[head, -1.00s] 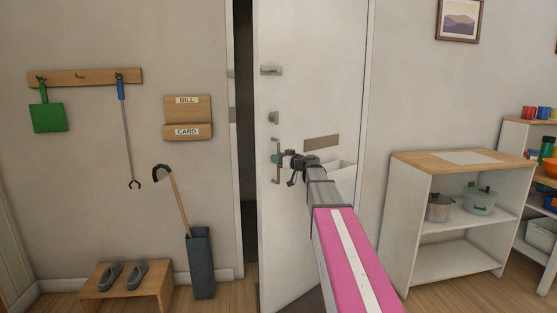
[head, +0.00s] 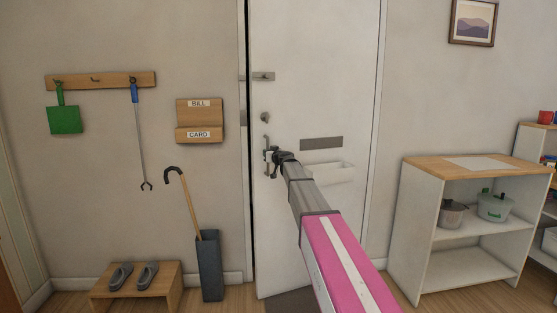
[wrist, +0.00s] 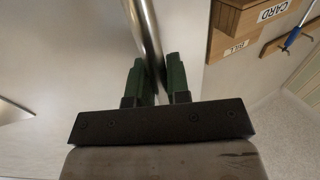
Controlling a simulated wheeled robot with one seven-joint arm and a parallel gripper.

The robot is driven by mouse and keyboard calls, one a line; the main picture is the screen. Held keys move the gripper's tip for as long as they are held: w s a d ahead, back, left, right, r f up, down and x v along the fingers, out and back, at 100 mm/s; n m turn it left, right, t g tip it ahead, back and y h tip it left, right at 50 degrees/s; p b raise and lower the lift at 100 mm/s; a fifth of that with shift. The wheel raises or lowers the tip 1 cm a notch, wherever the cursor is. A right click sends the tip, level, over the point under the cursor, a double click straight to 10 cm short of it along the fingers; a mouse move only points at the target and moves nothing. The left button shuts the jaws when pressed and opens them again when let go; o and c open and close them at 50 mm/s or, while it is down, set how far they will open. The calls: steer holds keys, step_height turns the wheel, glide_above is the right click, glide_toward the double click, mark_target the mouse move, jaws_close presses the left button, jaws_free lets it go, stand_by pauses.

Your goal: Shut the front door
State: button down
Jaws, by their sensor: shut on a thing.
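The white front door (head: 335,90) stands almost in its frame, with a thin dark gap along its left edge. A metal latch (head: 263,76) and a round lock (head: 265,117) sit above its upright handle. My gripper (head: 271,157) is at the door's left side, at the handle. In the wrist view, the green fingers of my gripper (wrist: 158,82) are on either side of the metal handle bar (wrist: 147,35), shut on it. My arm hides part of the lower door in the head view.
Left of the door are a bill and card holder (head: 200,120), a hook rail (head: 100,80), a stand (head: 209,265) with a cane, and a bench (head: 137,288) with slippers. A white shelf (head: 410,225) with pots stands right.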

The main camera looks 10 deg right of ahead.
steer(key=w+a+m+h, duration=0.1)
steer(key=w+a+h, duration=0.1)
steer(key=w, duration=1.6)
steer(key=shift+a+t, duration=0.4)
steer(key=shift+a, duration=0.2)
steer(key=shift+r, duration=0.1)
steer(key=c, duration=1.1)
jaws_free()
steer(key=shift+w, duration=0.1)
steer(key=shift+s, duration=0.2)
steer(key=v, duration=1)
steer(key=shift+s+d, duration=0.15)
steer(key=shift+s, duration=0.2)
